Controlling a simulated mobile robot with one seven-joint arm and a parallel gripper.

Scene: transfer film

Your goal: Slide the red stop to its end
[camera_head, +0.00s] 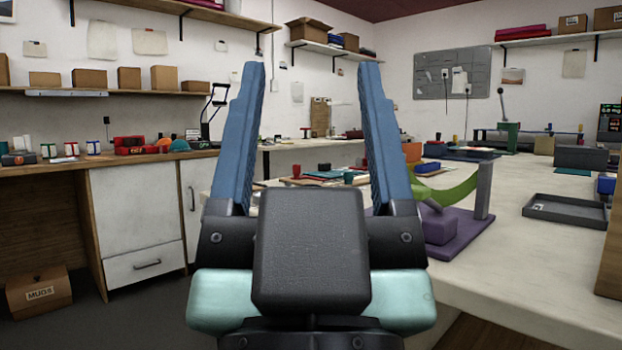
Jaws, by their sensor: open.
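My gripper (312,80) fills the middle of the view, with its two blue fingers pointing up and spread wide apart. Nothing is between the fingers except the distant room. I cannot make out a red stop for certain. A small red cup-like thing (348,177) shows between the fingers, far off on the table. My gripper touches neither. The gripper hides part of the table and the purple base's left side.
The pale table (530,270) extends to the right, with a dark grey tray (568,211) and a grey box (580,157) on it. A wooden counter (90,165) with small goods stands left. A box marked MUGS (40,290) is on the floor.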

